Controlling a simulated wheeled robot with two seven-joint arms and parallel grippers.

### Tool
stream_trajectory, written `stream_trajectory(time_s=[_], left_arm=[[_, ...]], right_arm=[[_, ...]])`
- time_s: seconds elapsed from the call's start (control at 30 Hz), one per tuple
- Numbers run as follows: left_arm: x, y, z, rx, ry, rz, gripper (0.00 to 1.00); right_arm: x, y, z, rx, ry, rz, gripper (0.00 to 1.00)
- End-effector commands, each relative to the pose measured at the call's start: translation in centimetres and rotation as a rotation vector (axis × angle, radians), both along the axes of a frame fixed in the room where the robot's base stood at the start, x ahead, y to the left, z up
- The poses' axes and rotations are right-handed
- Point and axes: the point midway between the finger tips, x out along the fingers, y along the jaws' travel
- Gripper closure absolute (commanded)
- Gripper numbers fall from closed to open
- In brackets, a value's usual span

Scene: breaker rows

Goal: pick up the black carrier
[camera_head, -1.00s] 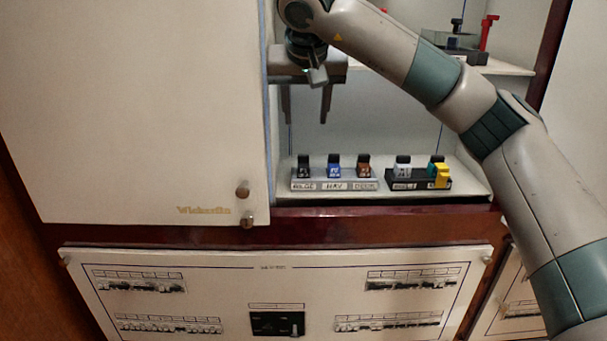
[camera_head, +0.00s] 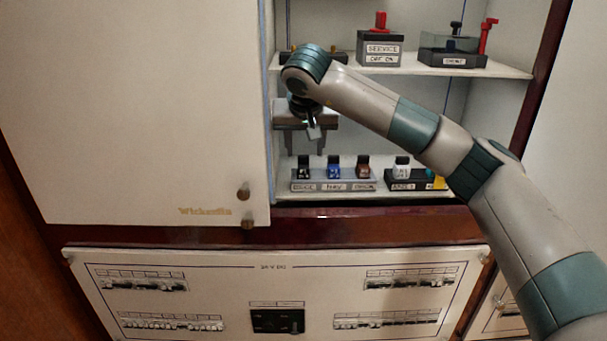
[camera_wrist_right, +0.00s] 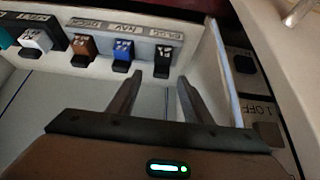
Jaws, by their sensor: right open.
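The black carrier (camera_head: 304,167) stands upright at the left end of a grey base (camera_head: 346,186) on the cabinet's lower shelf, above the label that seems to read BILGE. It also shows in the right wrist view (camera_wrist_right: 159,54). My right gripper (camera_head: 304,149) is open and empty, its fingers pointing down just above the black carrier. In the right wrist view its fingertips (camera_wrist_right: 160,78) are apart, with the carrier beyond the gap between them. My left gripper is not in view.
A blue carrier (camera_head: 334,168) and a brown carrier (camera_head: 363,167) share the grey base. A dark base (camera_head: 398,187) with a white carrier (camera_head: 402,167) stands to the right. The cabinet door (camera_head: 140,120) is close on the left. A switch box (camera_head: 380,48) stands on the upper shelf.

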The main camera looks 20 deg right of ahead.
Motion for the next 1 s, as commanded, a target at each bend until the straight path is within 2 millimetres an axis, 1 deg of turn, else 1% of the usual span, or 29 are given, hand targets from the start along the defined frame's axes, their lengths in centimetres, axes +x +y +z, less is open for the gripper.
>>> stream_trajectory(time_s=[0.23, 0.33, 0.43, 0.53, 0.7, 0.83, 1.0], left_arm=[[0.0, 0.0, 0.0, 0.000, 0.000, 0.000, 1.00], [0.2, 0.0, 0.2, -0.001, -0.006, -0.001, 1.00], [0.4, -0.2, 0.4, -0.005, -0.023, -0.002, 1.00], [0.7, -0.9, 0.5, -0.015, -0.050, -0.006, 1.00], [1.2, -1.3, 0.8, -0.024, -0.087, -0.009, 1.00], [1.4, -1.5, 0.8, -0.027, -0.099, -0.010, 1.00], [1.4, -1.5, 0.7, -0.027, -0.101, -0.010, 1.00]], right_arm=[[0.0, 0.0, 0.0, 0.000, 0.000, 0.000, 0.55], [0.2, 0.0, -0.3, 0.000, 0.001, 0.000, 0.55], [0.6, 0.0, -1.0, 0.001, 0.003, 0.000, 0.55], [1.2, -0.1, -2.0, 0.001, 0.004, -0.001, 0.55], [2.2, -0.3, -3.8, 0.002, 0.004, -0.001, 0.55], [2.6, -0.4, -4.3, 0.001, 0.000, 0.000, 0.55], [2.6, -0.5, -4.4, 0.001, 0.000, 0.001, 0.55]])
